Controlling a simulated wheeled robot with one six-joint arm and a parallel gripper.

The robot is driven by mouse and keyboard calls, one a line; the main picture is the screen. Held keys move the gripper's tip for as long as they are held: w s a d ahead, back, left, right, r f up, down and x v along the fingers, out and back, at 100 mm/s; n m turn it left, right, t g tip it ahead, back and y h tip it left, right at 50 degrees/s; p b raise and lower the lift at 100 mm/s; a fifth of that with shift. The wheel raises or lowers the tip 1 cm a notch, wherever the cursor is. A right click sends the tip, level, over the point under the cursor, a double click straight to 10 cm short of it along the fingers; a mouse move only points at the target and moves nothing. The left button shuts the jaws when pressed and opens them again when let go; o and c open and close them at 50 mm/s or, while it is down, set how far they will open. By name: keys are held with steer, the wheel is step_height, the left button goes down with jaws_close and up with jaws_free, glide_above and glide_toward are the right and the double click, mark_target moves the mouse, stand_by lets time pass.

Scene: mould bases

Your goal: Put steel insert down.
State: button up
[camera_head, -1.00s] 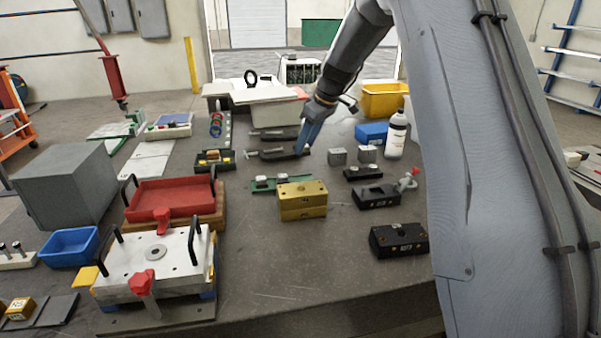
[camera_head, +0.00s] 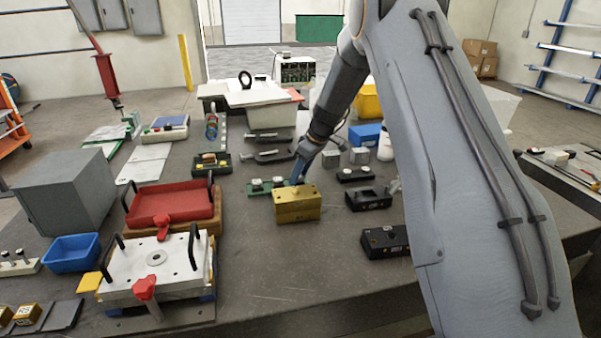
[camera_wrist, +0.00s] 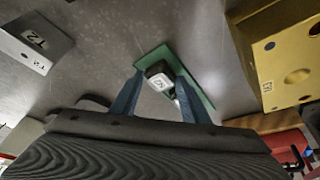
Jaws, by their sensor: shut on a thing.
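My gripper (camera_head: 299,178) is low at the right end of a green strip (camera_head: 268,190), just behind the gold block (camera_head: 297,205). In the wrist view my two blue fingers (camera_wrist: 160,82) close on a small steel insert (camera_wrist: 158,80) with a pale marked top and dark sides. The insert is over the green strip (camera_wrist: 203,97); I cannot tell whether it touches it. Small pale pieces (camera_head: 257,185) sit on the strip in the head view. The held insert is not clear there.
The gold block (camera_wrist: 285,60) stands close beside my fingers. Grey blocks (camera_head: 332,158), one marked T2 (camera_wrist: 38,42) in the wrist view, stand to the right. Black fixtures (camera_head: 368,198) lie right of the gold block. The front middle of the bench (camera_head: 290,265) is clear.

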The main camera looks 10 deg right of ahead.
steer(key=shift+f, duration=0.15)
steer(key=o, duration=1.3)
steer(key=shift+d+r, duration=0.1)
steer(key=shift+r, duration=0.4)
steer(key=b+v, duration=0.4)
steer(key=v, duration=0.7)
steer(key=s+a+f+m, duration=0.1)
steer(key=s, duration=0.4)
steer(key=s+f+m+h, duration=0.1)
steer(key=s, duration=0.4)
steer(key=s+a+f+m+g, duration=0.1)
steer(key=s+f+m, duration=0.1)
steer(key=s, duration=0.3)
steer(key=shift+s+a+h, duration=0.3)
steer(key=s+f+m, duration=0.1)
steer(key=s+f, duration=0.1)
steer(key=s, duration=0.5)
steer(key=s+f+m+h, duration=0.1)
steer(key=s+m, duration=0.1)
steer(key=s, duration=0.5)
steer(key=s+a+f+m+g, duration=0.1)
steer(key=s+f+m, duration=0.1)
steer(key=s, duration=0.5)
steer(key=shift+a+f+h, duration=0.1)
steer(key=shift+f+h, duration=0.2)
